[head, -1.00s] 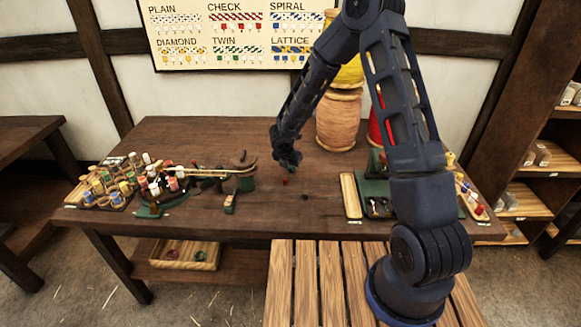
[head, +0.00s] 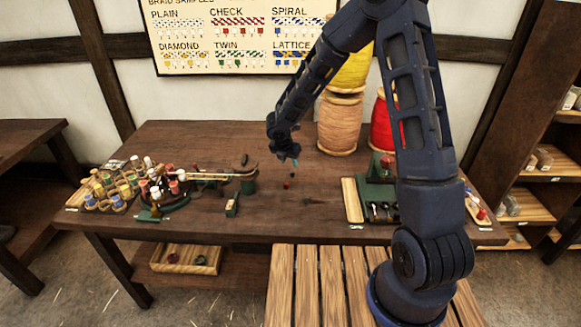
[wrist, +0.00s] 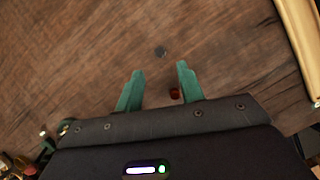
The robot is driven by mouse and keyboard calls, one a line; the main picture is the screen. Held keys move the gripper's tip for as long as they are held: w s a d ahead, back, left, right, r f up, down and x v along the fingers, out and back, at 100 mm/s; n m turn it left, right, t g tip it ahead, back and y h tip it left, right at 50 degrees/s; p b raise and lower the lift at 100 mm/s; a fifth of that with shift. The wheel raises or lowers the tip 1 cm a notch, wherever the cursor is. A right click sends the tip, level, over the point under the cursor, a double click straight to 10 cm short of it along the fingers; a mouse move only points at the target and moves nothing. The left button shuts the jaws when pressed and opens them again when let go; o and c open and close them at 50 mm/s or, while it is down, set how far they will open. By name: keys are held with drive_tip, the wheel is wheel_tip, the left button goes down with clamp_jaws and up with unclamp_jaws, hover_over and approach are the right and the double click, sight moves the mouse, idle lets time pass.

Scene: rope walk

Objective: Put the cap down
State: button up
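A small red piece (head: 286,184), likely the cap, sits on the dark wooden table (head: 240,221) below my gripper. It shows in the wrist view (wrist: 174,94) between the lines of the two green fingers, near the right one. My gripper (head: 291,158) is above the table, apart from the red piece. Its fingers (wrist: 158,80) are spread with nothing held between them. A small dark grey disc (wrist: 161,51) lies on the table beyond the fingertips in the wrist view. I cannot tell what the disc is.
At the left stand a bobbin rack (head: 101,192) and a green-based braiding stand with several bobbins (head: 160,189). At the right are a pale wooden tray (head: 352,201) and a green stand (head: 378,192). Large rope spools (head: 340,124) stand at the back. The middle of the table is mostly clear.

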drive_tip(key=s+d+r+m+h, duration=0.1)
drive_tip(key=s+d+r+m, duration=0.3)
drive_tip(key=d+r+m, duration=0.5)
drive_tip(key=s+d+r+m+h, duration=0.1)
drive_tip(key=s+d+r+m, duration=0.3)
drive_tip(key=d+r, duration=0.8)
drive_tip(key=s+d+r+m+y, duration=0.2)
drive_tip(key=s+d+r+m, duration=0.3)
drive_tip(key=s+m, duration=0.4)
drive_tip(key=s+d+r+m+y, duration=0.1)
drive_tip(key=s+d+r+m, duration=0.4)
drive_tip(key=s+m, duration=0.4)
drive_tip(key=shift+s+d+r+y, duration=0.15)
drive_tip(key=shift+s+d+y, duration=0.25)
drive_tip(key=shift+s+d, duration=0.5)
